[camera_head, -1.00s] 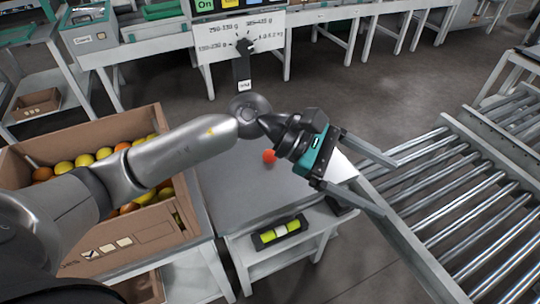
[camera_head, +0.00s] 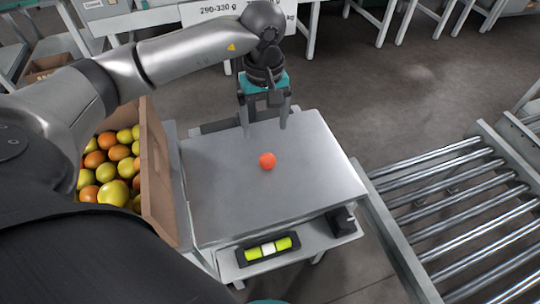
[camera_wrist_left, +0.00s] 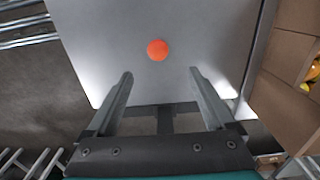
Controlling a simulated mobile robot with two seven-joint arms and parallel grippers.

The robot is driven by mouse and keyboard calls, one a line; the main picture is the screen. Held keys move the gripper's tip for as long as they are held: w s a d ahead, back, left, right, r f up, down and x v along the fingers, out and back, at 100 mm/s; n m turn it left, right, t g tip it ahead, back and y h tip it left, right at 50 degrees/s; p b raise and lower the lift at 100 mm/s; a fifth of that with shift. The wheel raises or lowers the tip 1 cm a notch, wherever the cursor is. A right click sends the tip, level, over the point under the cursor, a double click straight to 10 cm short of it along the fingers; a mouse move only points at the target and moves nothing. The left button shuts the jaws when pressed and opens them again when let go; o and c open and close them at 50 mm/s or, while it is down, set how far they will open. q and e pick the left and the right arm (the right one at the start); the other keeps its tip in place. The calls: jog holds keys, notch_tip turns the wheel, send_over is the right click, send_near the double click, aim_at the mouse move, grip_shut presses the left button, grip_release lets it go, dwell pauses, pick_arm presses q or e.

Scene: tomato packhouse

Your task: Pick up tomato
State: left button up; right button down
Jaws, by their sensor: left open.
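A single orange-red tomato (camera_head: 267,161) rests on the flat grey metal plate (camera_head: 215,205). My left gripper (camera_head: 265,132) is open and empty, with its fingers pointing down, just behind the tomato in the head view. In the left wrist view the tomato (camera_wrist_left: 157,50) lies beyond the fingertips of the left gripper (camera_wrist_left: 160,75), roughly midway between them and not touching them. My right gripper is not in view.
A cardboard box (camera_head: 158,170) of yellow, green and orange fruit stands left of the plate. A roller conveyor (camera_head: 455,200) runs along the right. A small device with yellow-green ends (camera_head: 268,248) sits on the shelf at the plate's front edge. The plate around the tomato is clear.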

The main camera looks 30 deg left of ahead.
pick_arm(q)
jog(key=b, duration=0.2)
send_over(267, 156)
notch_tip(267, 156, down, 7)
jog(key=shift+s+r, duration=0.1)
jog(key=shift+s, duration=0.05)
jog(key=shift+f+b, duration=0.55)
jog(key=shift+f, duration=1)
jog(key=shift+f+b, duration=0.4)
jog(key=shift+f, duration=0.85)
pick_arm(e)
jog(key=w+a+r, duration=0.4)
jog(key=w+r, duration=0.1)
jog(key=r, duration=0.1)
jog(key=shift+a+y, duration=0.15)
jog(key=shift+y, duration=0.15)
pick_arm(q)
jog(key=shift+c, duration=0.3)
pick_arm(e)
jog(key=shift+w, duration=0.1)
pick_arm(q)
jog(key=c, duration=0.9)
